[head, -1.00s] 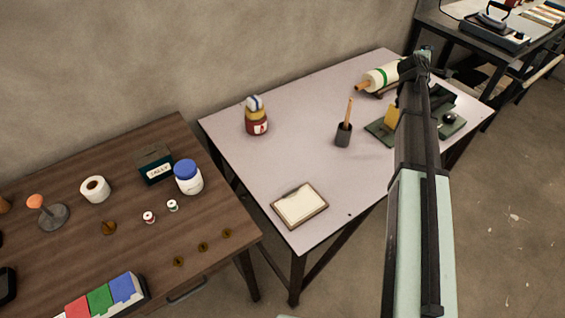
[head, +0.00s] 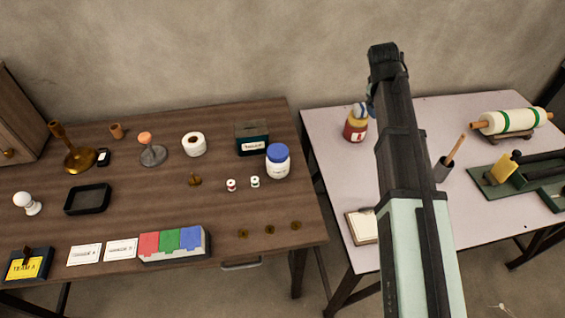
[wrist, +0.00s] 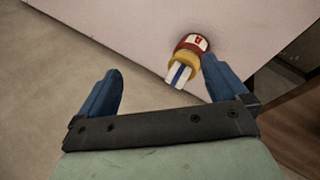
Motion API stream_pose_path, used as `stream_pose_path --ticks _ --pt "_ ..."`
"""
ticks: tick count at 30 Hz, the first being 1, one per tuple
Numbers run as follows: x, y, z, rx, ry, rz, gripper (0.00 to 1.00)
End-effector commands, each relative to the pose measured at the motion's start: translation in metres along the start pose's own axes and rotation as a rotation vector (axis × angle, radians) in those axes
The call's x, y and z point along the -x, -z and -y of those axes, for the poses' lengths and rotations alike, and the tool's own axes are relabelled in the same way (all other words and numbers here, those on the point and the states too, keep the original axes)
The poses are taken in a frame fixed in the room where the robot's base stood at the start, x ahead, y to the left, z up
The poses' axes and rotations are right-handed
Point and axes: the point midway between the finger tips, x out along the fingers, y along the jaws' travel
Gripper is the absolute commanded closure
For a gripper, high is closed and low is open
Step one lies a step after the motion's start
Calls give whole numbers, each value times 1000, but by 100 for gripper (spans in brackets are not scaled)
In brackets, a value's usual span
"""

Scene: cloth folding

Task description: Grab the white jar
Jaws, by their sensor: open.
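The white jar (head: 278,167) with a blue lid stands upright at the right end of the brown wooden table, beside a dark green box. My gripper (wrist: 165,88) shows two blue fingers spread apart with nothing held between them. The fingertips are hidden there. The white jar is not in the wrist view.
The dark green box (head: 252,139) is just left of the jar, with small spools (head: 231,185) in front. The red bottle (head: 355,128) stands on the pale table (head: 340,195) near my arm. A gap separates the two tables.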

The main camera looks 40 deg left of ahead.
Motion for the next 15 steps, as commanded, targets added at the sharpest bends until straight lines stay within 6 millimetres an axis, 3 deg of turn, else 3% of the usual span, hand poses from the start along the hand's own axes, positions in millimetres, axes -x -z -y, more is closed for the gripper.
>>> stream_pose_path --ticks 1,6,15 --pt "13 16 24 10 39 -10 0" --pt "54 56 102 42 183 -18 0" --pt "133 94 230 134 409 7 0"
